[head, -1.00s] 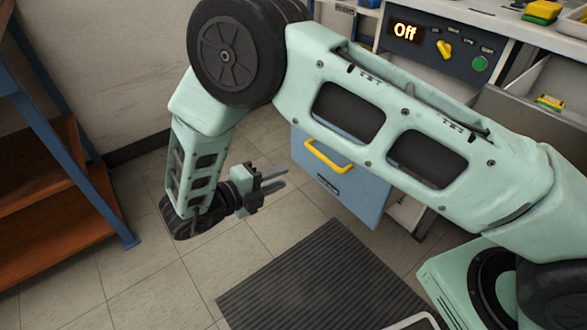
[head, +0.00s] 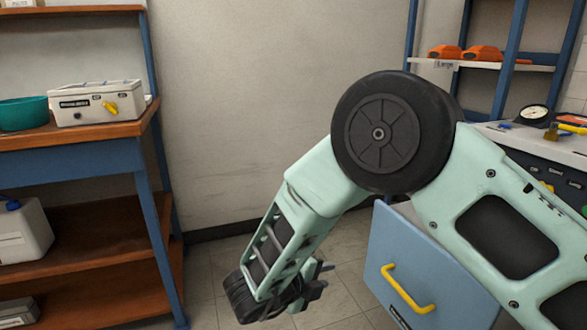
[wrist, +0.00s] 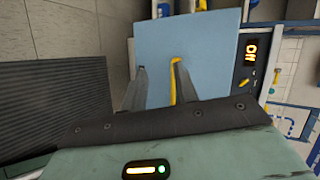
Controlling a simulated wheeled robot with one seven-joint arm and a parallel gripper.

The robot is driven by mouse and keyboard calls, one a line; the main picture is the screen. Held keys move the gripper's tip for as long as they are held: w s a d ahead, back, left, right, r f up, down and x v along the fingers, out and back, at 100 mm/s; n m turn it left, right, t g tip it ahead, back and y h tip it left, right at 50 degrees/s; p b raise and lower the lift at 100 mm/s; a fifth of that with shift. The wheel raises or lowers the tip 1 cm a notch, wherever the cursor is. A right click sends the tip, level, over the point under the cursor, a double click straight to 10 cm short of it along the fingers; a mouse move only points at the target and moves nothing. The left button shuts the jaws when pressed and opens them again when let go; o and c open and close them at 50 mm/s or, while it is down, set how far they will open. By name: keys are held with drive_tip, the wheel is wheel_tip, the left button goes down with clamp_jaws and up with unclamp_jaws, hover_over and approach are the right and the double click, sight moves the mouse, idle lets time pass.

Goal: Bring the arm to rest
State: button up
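My gripper (head: 318,277) hangs low at the end of my bent arm, left of the blue drawer front (head: 385,245) and over the tiled floor. In the wrist view its two fingers (wrist: 159,66) stand apart with nothing between them. The blue drawer front (wrist: 205,50) lies beyond the fingertips. Its yellow handle (wrist: 175,82) shows partly behind the right finger. In the head view the handle (head: 405,290) is to the right of the gripper, and the two look apart.
A blue and wood shelf (head: 75,152) on the left holds a teal bowl (head: 22,114) and a white box (head: 97,102). The bench (head: 545,150) stands at the right, with a gauge (head: 532,113) on it. A dark ribbed mat (wrist: 60,110) lies on the floor.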

drive_tip(key=w+a+r+n+t+y, duration=0.2)
drive_tip(key=a+r+n+y, duration=0.4)
drive_tip(key=n+y, duration=0.1)
drive_tip(key=s+a+r+n+g+y, duration=0.3)
drive_tip(key=s+a+r+n+y, duration=0.3)
drive_tip(key=n, duration=0.5)
drive_tip(key=s+d+r+n+g+h, duration=0.15)
drive_tip(key=s+d+n+g, duration=0.25)
drive_tip(key=s+d+n, duration=0.65)
drive_tip(key=s+d+n+g+h, duration=0.2)
drive_tip(key=s+d+n+g, duration=0.35)
drive_tip(key=s, duration=0.75)
drive_tip(key=d+r+t+p, duration=0.2)
drive_tip(key=d+r+p, duration=0.1)
drive_tip(key=r+p, duration=2.5)
drive_tip(key=shift+s+r+n+p, duration=0.25)
drive_tip(key=shift+s+n+p, duration=0.05)
drive_tip(key=shift+n+p, duration=0.15)
drive_tip(key=shift+d, duration=0.1)
